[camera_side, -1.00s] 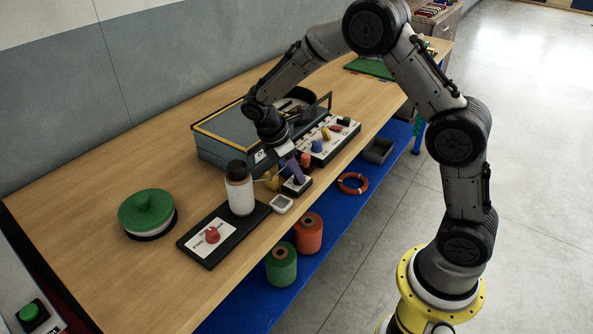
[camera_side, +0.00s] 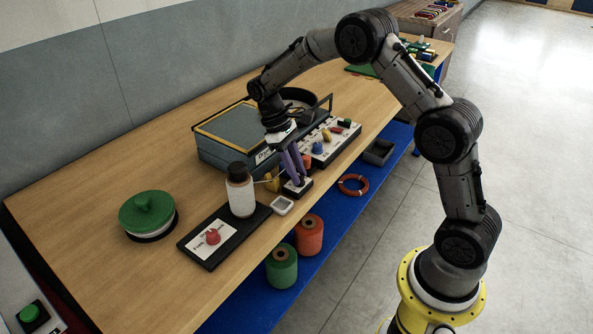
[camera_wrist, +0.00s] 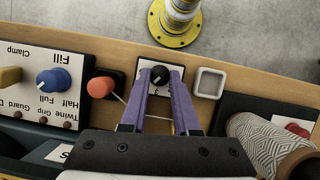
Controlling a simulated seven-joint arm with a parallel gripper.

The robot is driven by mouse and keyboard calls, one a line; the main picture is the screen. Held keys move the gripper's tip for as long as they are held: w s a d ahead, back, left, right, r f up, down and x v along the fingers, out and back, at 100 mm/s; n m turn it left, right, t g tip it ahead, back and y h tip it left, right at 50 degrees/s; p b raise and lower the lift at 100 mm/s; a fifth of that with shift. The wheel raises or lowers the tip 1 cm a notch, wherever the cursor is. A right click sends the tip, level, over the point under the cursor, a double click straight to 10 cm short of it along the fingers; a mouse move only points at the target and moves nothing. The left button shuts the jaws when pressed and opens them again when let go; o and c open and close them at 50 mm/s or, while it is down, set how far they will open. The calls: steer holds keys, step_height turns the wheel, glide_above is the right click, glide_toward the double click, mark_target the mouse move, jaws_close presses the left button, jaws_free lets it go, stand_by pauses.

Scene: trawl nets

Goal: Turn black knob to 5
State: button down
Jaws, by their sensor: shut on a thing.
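The black knob (camera_wrist: 160,75) sits on a small white plate on a black box near the table's front edge. In the wrist view a small mark shows on the plate below the knob, too small to read surely. My gripper (camera_wrist: 161,80) has two purple fingers, one on each side of the knob, shut on it. In the side view my gripper (camera_side: 297,180) reaches down onto the black box (camera_side: 299,190), and its fingers hide the knob there.
A white square dish (camera_wrist: 209,83) is right of the knob's box. A red-orange knob (camera_wrist: 101,87) and a panel with a blue knob (camera_wrist: 53,80) are to the left. A bottle with a dark cap (camera_side: 240,192) stands close by. A blue-grey case (camera_side: 235,140) is behind.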

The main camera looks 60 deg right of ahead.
steer(key=m, duration=0.2)
steer(key=m+y, duration=0.2)
steer(key=m, duration=0.1)
steer(key=shift+d+r+m+t, duration=0.1)
steer(key=shift+d+m+t, duration=0.15)
steer(key=shift+m+t, duration=0.05)
steer(key=shift+d+m+t+y, duration=0.15)
steer(key=shift+m+y, duration=0.25)
steer(key=shift+m, duration=0.7)
steer(key=shift+a+m+t+y, duration=0.1)
steer(key=shift+m+t+y, duration=0.25)
steer(key=shift+m, duration=0.75)
steer(key=c, duration=0.7)
jaws_free()
steer(key=shift+s, duration=0.1)
steer(key=shift+o, duration=0.2)
steer(key=v, duration=1.3)
steer(key=shift+d+r, duration=0.25)
steer(key=shift+r, duration=0.05)
steer(key=shift+a, duration=0.1)
